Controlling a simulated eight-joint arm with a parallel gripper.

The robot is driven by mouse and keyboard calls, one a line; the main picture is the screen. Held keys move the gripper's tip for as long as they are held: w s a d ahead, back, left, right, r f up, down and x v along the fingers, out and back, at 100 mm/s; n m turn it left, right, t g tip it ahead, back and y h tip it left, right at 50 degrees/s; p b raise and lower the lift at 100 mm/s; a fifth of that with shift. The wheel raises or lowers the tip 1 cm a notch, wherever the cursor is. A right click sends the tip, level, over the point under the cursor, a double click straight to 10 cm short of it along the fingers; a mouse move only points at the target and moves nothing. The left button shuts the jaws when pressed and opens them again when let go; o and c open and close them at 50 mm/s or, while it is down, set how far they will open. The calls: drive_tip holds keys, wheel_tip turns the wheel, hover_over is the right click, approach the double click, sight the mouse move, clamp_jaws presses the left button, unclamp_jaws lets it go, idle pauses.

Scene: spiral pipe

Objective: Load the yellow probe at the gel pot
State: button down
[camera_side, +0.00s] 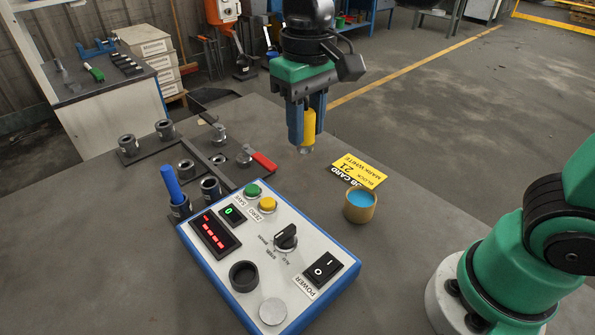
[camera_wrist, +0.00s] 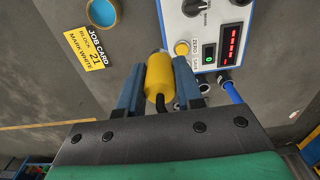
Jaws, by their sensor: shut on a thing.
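My gripper (camera_side: 308,122) is shut on the yellow probe (camera_side: 309,127) and holds it upright above the table, grey tip down. In the wrist view the yellow probe (camera_wrist: 159,76) sits between the two blue fingers of my gripper (camera_wrist: 157,80), with a black cable end toward the palm. The gel pot (camera_side: 359,207), a small tan cup with blue gel, stands on the table in front and to the right of the probe. It also shows in the wrist view (camera_wrist: 103,14) at the upper left. The probe is apart from the pot.
A yellow job card (camera_side: 359,172) reading block 21, mark white, lies behind the pot. The control box (camera_side: 270,255) stands at front, with buttons and a red display. A blue probe (camera_side: 171,186) stands in a holder, near several dark holders and a red-handled clamp (camera_side: 262,161).

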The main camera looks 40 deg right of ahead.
drive_tip(key=shift+s+d+f, duration=0.7)
drive_tip(key=shift+d+f, duration=0.9)
drive_tip(key=shift+f, duration=0.5)
drive_tip(key=shift+s+d+f, duration=0.7)
drive_tip(key=shift+d+f, duration=0.85)
drive_tip(key=shift+f, duration=0.5)
drive_tip(key=shift+s+d+f, duration=0.7)
drive_tip(key=shift+d+f, duration=0.9)
drive_tip(key=shift+f, duration=0.5)
drive_tip(key=shift+f, duration=0.55)
wheel_tip(320, 180, up, 7)
drive_tip(key=shift+w, duration=0.1)
